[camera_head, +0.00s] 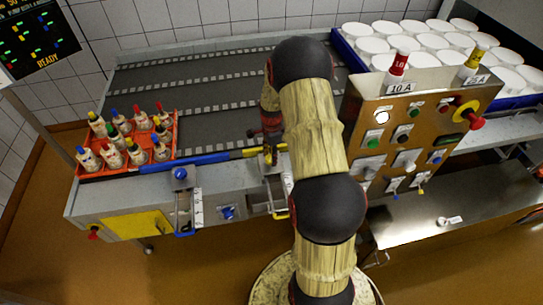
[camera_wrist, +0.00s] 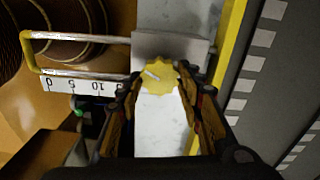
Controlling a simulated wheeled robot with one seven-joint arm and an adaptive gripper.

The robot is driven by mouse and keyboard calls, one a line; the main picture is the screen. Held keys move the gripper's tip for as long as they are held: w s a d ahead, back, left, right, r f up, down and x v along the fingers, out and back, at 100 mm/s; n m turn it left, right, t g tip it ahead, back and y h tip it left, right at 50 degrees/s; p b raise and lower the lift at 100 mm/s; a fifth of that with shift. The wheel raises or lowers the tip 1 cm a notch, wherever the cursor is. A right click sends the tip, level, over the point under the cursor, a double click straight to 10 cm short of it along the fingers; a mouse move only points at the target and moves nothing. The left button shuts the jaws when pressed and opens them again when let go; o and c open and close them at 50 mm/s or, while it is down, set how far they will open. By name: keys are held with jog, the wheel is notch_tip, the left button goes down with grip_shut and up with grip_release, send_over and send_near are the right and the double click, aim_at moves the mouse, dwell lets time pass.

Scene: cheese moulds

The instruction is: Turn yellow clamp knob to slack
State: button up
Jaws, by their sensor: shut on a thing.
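The yellow clamp knob (camera_wrist: 162,78) is a lobed disc with a pale pointer line on it. It sits on a grey metal block at the inner end of a slide with a printed scale (camera_wrist: 85,87). My gripper (camera_wrist: 165,92) has its two fingers on either side of the knob, shut on it. In the head view my gripper (camera_head: 271,152) is at the conveyor's front rail, and the knob itself is hidden there by the gripper and arm.
A blue knob (camera_head: 180,173) with its own scaled slide stands to the left. An orange crate (camera_head: 126,172) of bottles sits at the conveyor's left end. A brown control panel (camera_head: 400,115) stands close to the right of my arm. The conveyor belt (camera_head: 190,95) is clear.

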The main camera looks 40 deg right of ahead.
jog(key=n+p, duration=0.1)
jog(key=n, duration=0.5)
jog(key=shift+p, duration=0.35)
jog(key=n+p, duration=0.1)
jog(key=n, duration=0.4)
jog(key=shift+w+n, duration=0.15)
jog(key=shift+n, duration=0.15)
jog(key=n, duration=0.6)
jog(key=shift+p, duration=0.4)
jog(key=n, duration=0.5)
jog(key=shift+a+n, duration=0.1)
jog(key=shift+n, duration=0.3)
jog(key=o, duration=1.2)
jog(key=shift+c, duration=0.2)
